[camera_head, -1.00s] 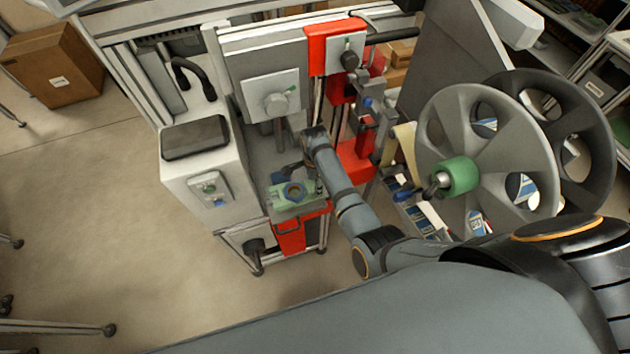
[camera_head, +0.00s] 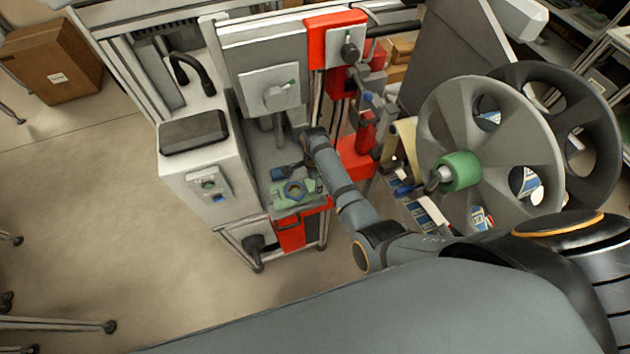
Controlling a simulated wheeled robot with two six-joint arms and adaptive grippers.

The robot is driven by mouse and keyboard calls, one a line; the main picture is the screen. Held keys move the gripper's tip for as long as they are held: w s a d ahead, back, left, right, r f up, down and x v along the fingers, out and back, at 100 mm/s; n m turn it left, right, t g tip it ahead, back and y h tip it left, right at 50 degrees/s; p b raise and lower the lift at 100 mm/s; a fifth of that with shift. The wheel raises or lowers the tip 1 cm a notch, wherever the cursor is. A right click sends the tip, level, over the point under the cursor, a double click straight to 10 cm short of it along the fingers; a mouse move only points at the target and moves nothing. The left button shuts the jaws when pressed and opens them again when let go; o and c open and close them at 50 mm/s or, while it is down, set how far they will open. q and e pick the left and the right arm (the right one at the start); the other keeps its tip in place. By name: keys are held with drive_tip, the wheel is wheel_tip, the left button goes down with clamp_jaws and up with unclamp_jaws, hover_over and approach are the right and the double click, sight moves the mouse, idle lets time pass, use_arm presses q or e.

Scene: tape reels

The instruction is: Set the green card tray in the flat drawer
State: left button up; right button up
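A small green tray-like piece (camera_head: 291,195) with a blue ring on it lies at the front of the machine, left of centre. It is probably the green card tray. It rests on or just above a flat pale surface (camera_head: 285,213) over a red front with a dark handle (camera_head: 291,232). I cannot tell for sure which part is the flat drawer. My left gripper is out of view.
A large grey reel (camera_head: 505,190) with a green hub stands right of my arm. A white cabinet (camera_head: 185,175) with a dark top stands left of the green piece. A grey block with a knob (camera_head: 277,97) hangs above. The floor at left is mostly clear.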

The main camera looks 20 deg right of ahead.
drive_tip(key=shift+f, duration=0.15)
drive_tip(key=shift+f+b, duration=0.55)
drive_tip(key=shift+f, duration=0.2)
drive_tip(key=o, duration=1.3)
drive_tip(key=shift+o, duration=0.2)
drive_tip(key=shift+r, duration=0.1)
wheel_tip(320, 180, up, 12)
drive_tip(key=shift+s, duration=0.1)
